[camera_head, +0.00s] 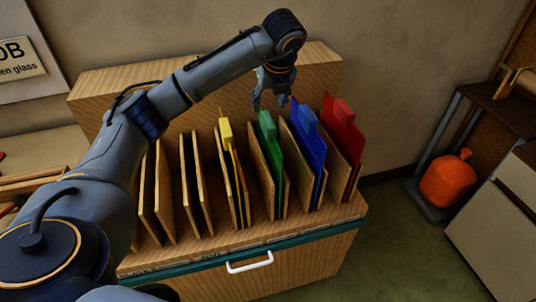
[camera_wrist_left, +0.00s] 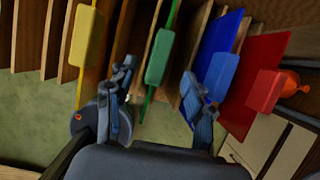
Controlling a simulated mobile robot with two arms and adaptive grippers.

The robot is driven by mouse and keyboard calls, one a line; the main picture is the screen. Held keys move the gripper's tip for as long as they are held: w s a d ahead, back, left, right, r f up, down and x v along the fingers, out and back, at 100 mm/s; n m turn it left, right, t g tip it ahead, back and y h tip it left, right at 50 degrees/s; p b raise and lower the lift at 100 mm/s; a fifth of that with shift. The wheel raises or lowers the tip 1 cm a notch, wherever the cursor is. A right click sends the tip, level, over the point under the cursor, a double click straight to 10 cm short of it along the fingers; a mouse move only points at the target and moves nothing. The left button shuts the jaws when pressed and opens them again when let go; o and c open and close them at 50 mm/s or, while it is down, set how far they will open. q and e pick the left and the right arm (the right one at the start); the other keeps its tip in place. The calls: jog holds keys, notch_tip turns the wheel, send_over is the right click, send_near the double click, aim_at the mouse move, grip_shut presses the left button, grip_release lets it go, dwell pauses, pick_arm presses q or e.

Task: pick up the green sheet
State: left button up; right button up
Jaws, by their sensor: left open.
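The green sheet (camera_head: 277,160) stands upright in a slot of the wooden rack, with a green block at its top edge. In the left wrist view the green sheet (camera_wrist_left: 144,103) and its block show between my two fingers, touching neither as far as I can tell. My left gripper (camera_head: 270,98) is open and empty, just above and behind the green block in the head view. It also shows in the left wrist view (camera_wrist_left: 160,82), one finger on each side of the green block. My right gripper is not in view.
A yellow sheet (camera_head: 234,165) stands left of the green one. A blue sheet (camera_head: 309,155) and a red sheet (camera_head: 343,140) stand to its right, close by. Wooden dividers (camera_head: 190,170) separate the slots. An orange sack (camera_head: 446,182) sits at the far right.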

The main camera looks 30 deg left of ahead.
aim_at(267, 118)
pick_arm(q)
jog(key=p+x, duration=0.1)
jog(key=x, duration=0.6)
jog(key=shift+f+p, duration=0.6)
jog(key=x, duration=0.1)
jog(key=p+x, duration=0.1)
jog(key=x, duration=0.1)
jog(key=shift+d+f, duration=0.15)
jog(key=shift+f, duration=0.2)
jog(key=shift+w+f, duration=0.1)
jog(key=shift+f, duration=0.25)
jog(key=shift+c, duration=0.4)
grip_shut()
jog(key=shift+w+r, duration=0.15)
